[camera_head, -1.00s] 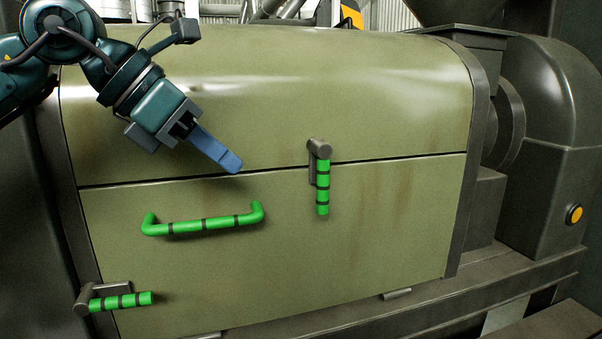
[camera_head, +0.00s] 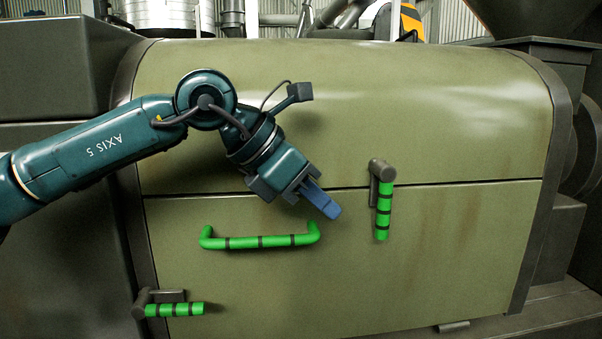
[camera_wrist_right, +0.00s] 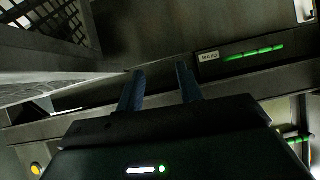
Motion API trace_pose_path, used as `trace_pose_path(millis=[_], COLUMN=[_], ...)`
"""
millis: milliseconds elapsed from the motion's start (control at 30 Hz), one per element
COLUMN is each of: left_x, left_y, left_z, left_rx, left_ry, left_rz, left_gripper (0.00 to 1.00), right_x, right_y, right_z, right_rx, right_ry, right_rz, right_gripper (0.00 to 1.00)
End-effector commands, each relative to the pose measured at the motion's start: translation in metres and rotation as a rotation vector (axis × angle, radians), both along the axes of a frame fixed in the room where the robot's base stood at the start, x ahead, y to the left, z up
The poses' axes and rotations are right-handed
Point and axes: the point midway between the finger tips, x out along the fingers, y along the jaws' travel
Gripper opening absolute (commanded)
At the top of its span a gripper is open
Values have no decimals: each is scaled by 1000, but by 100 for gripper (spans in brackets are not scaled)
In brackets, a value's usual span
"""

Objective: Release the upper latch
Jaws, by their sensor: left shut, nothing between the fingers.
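The upper latch (camera_head: 384,210) is a green lever with dark bands on a grey pivot at the panel seam. Its lever hangs straight down. My left gripper (camera_head: 331,208) is shut and empty, its blue fingers pointing down and right. In the picture it is left of the latch, with a gap between them. My right gripper (camera_wrist_right: 160,88) shows only in the right wrist view. Its two blue fingers are apart with nothing seen between them.
A green handle (camera_head: 260,241) is below left of my left gripper. A lower latch (camera_head: 175,309) with a horizontal green lever sits at the bottom left. The right wrist view shows a labelled plate (camera_wrist_right: 209,57), a green banded bar (camera_wrist_right: 255,53) and a yellow button (camera_wrist_right: 36,169).

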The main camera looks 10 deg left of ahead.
Motion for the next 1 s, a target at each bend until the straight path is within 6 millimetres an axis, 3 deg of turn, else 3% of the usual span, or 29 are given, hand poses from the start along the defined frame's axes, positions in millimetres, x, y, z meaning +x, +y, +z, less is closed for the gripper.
trace_pose_path(millis=[133, 400, 1000], left_x=[10, 27, 29], left_y=[-19, -48, -52], left_z=[-21, -18, -23], left_rx=[2, 0, -18], left_ry=[3, 2, -4], left_rz=[-3, 0, 1], left_gripper=[0, 0, 0], right_x=[2, -1, -1], right_y=[-3, -8, -10], right_z=[5, 4, -5], right_rx=[-4, -18, -21], right_ry=[4, 35, 38], right_rz=[-10, -20, -25], right_gripper=[36, 36, 36])
